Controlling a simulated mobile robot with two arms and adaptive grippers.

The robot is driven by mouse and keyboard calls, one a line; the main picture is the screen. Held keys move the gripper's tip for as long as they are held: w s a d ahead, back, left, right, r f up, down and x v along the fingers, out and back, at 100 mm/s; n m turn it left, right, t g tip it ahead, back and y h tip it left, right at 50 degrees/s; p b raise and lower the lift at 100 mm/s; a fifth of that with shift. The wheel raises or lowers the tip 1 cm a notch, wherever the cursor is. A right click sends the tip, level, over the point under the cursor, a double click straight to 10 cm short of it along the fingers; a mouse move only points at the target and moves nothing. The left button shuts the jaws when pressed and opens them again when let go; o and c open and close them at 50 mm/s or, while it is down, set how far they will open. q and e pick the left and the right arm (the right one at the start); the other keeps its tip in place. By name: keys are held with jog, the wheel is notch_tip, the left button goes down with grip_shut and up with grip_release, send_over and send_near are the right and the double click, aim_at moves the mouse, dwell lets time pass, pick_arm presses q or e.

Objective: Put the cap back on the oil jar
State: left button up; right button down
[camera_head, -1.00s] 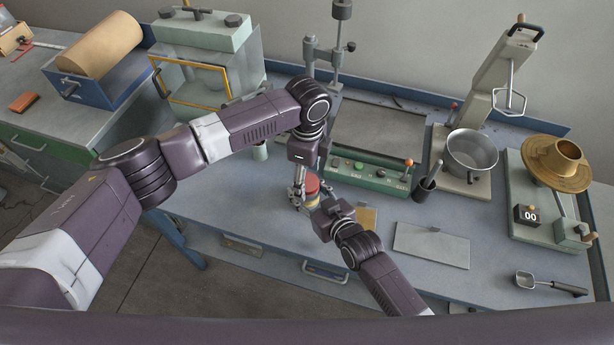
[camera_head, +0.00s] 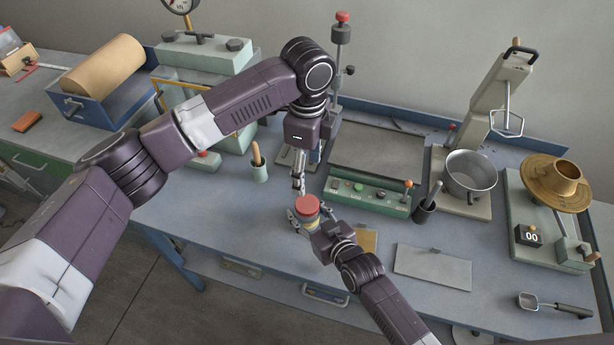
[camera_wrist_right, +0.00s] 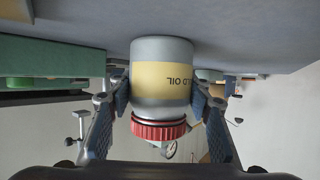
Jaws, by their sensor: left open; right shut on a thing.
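The oil jar (camera_head: 309,219) stands on the bench near the middle of the head view. The right wrist view shows its grey body and yellow label (camera_wrist_right: 160,80) upside down. The red ribbed cap (camera_head: 307,202) sits over the jar's mouth; it also shows in the right wrist view (camera_wrist_right: 158,130). I cannot tell whether it is tight. My right gripper (camera_head: 303,222) is shut on the jar's body, one finger on each side in the right wrist view (camera_wrist_right: 160,100). My left gripper (camera_head: 298,186) is open and empty, just behind the jar and apart from the cap.
A green control panel (camera_head: 368,195) is right of the jar. A dark cup (camera_head: 424,210), steel pot (camera_head: 470,175), flat grey plate (camera_head: 433,266) and scoop (camera_head: 555,306) lie further right. Bare bench lies front left.

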jog(key=c, duration=0.9)
grip_release()
jog(key=shift+c, duration=0.2)
jog(key=shift+s, duration=0.1)
jog(key=v, duration=1.2)
jog(key=shift+f, duration=0.1)
